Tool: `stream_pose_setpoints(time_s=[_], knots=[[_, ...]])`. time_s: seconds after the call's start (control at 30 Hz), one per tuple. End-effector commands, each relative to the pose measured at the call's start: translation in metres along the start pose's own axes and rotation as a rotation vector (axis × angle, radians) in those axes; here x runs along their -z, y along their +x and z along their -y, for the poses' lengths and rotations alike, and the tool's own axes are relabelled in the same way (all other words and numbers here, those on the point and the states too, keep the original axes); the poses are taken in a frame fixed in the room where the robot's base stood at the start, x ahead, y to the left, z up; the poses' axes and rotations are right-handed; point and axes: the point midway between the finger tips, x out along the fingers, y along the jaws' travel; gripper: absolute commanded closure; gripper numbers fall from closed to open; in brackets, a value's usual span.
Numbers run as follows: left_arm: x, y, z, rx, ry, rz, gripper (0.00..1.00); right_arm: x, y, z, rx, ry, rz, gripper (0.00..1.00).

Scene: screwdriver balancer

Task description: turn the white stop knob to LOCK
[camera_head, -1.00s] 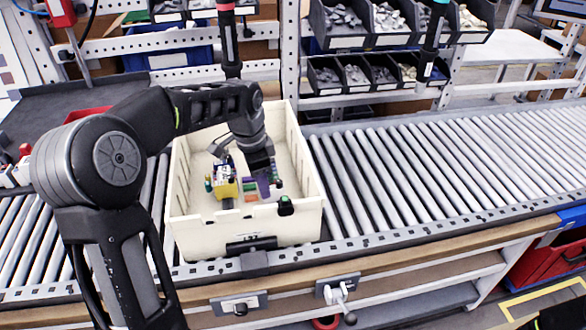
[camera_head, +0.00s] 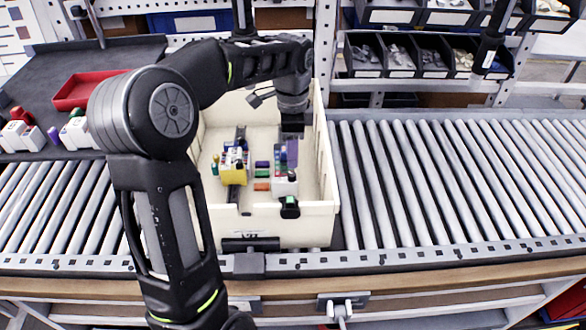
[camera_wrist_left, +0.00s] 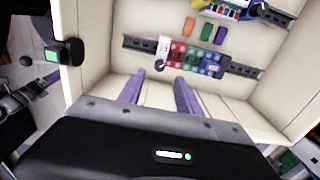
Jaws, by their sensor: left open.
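A white knob (camera_head: 341,306) sits on a metal plate on the bench front, below the rollers; it looks like the stop knob. Its lettering is too small to read. My left gripper (camera_head: 290,155) points down over the cream crate (camera_head: 325,215), well behind and above the knob. In the left wrist view its two purple fingers (camera_wrist_left: 158,88) are apart with nothing between them. The knob cannot be made out in the wrist view. My right gripper is not in view.
The crate holds a yellow block (camera_head: 234,173) and several small coloured parts. A black clip with a green top (camera_head: 289,207) is on its front rim. A red tray (camera_head: 88,90) lies at the left. The roller conveyor (camera_head: 450,185) is clear on the right.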

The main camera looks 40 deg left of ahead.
Motion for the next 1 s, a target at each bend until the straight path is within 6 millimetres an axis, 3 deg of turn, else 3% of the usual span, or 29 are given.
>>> stream_pose_setpoints(time_s=[0.3,0.5,0.8,1.0], knots=[[0.000,0.047,-0.001,-0.005,0.001,0.001,0.59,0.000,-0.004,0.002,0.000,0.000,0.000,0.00],[0.000,0.068,-0.001,-0.002,-0.001,0.001,0.59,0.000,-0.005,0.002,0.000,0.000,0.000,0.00],[0.000,0.070,0.000,0.000,-0.001,-0.001,0.59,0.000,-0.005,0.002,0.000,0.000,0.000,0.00],[0.000,0.070,0.000,0.000,-0.001,-0.001,0.74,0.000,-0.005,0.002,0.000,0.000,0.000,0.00]])
